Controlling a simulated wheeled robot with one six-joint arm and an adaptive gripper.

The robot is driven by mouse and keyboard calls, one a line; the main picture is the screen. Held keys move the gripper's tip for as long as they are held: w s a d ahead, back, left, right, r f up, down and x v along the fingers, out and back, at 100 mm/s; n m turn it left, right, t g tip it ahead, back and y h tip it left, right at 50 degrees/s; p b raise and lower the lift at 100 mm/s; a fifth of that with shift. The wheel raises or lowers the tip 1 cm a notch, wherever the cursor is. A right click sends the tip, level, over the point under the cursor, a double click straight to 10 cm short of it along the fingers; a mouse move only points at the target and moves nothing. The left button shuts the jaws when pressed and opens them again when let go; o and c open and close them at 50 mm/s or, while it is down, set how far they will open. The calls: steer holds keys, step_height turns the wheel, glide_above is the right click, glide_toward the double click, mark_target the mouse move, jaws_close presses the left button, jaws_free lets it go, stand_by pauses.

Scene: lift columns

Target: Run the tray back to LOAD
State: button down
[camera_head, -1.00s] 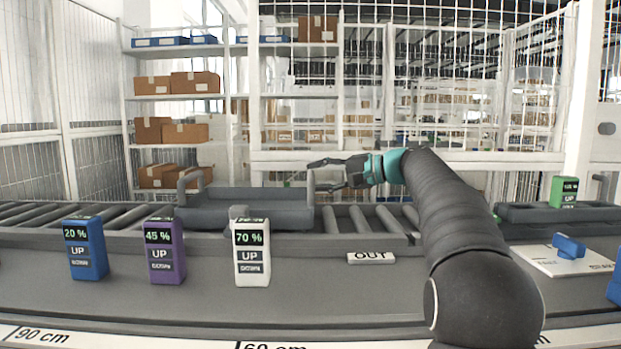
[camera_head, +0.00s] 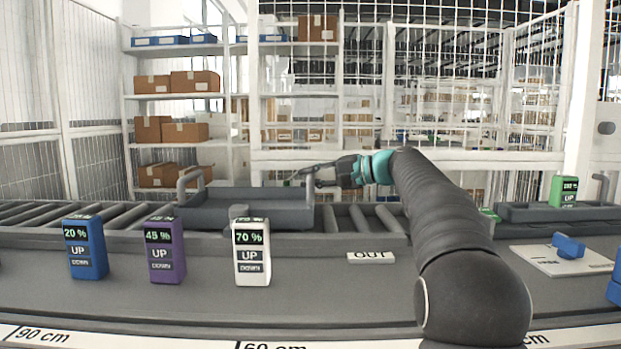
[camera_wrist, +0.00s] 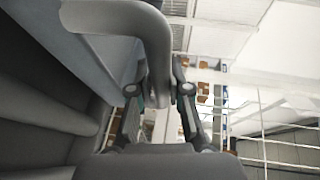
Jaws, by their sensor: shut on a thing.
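The grey tray (camera_head: 246,212) sits on the roller conveyor (camera_head: 365,218), left of the OUT plate (camera_head: 371,257). It has an upright loop handle at each end; the left handle (camera_head: 181,184) is free. My gripper (camera_head: 306,180) reaches in from the right and is shut on the right handle. In the wrist view, the curved grey handle (camera_wrist: 118,18) runs down between the two fingers of my gripper (camera_wrist: 160,92). The tray's inside looks empty from here, though its floor is mostly hidden. No LOAD label is in view.
Blue 20% (camera_head: 86,248), purple 45% (camera_head: 165,250) and white 70% (camera_head: 251,253) columns stand in front of the conveyor. Bare rollers (camera_head: 110,215) lie left of the tray.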

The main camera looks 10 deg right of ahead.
mark_target(194, 176)
steer(key=shift+a, duration=0.15)
steer(key=w+a, duration=0.2)
steer(key=a, duration=0.7)
steer(key=w+a+p, duration=0.1)
steer(key=a, duration=0.9)
steer(key=w+a+p, duration=0.1)
steer(key=w+a, duration=0.1)
steer(key=a, duration=0.8)
steer(key=shift+w, duration=0.35)
steer(key=shift+d, duration=0.1)
steer(key=c, duration=1.1)
jaws_free()
steer(key=v, duration=1.2)
steer(key=shift+f, duration=0.1)
